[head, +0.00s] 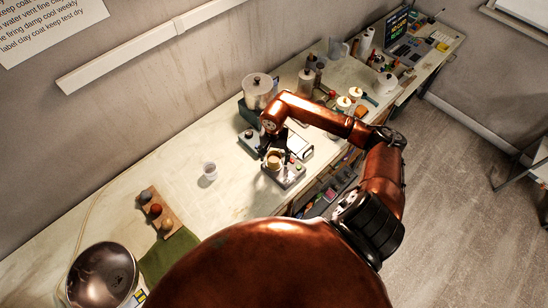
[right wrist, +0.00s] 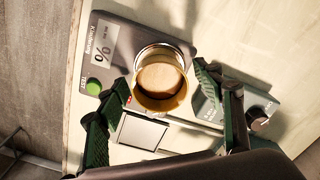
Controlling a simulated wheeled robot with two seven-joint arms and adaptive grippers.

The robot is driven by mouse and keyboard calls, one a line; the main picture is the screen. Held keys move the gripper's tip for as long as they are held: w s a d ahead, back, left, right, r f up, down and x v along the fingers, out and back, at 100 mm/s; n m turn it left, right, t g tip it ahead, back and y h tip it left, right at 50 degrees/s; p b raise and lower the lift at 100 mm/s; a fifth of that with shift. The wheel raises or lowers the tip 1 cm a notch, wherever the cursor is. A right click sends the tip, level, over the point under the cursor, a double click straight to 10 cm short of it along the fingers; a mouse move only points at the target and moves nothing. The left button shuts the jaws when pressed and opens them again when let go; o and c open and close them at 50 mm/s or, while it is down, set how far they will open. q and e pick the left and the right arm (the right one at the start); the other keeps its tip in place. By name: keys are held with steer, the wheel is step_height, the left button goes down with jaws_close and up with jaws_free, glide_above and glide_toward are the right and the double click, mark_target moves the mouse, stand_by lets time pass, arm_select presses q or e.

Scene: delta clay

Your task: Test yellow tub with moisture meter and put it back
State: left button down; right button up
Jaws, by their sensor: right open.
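The yellow tub (right wrist: 172,104), with pale tan contents, sits at the round metal seat of the moisture meter (right wrist: 120,52) in the right wrist view. The meter is dark grey, with a % panel and a green button (right wrist: 93,87). In the head view the tub (head: 274,160) shows small on the meter (head: 287,177), under my right gripper (head: 277,151). In the right wrist view my right gripper (right wrist: 160,88) is open, with one green ribbed finger on each side of the tub. Whether either finger touches it I cannot tell. My left gripper is not in view.
A grey device with a dark knob (right wrist: 259,118) stands close beside the meter. A white cup (head: 209,171) and a wooden board with small pots (head: 144,195) are left along the bench. Bench around the white cup is clear.

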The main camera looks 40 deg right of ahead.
step_height(320, 180, up, 12)
stand_by(0.4)
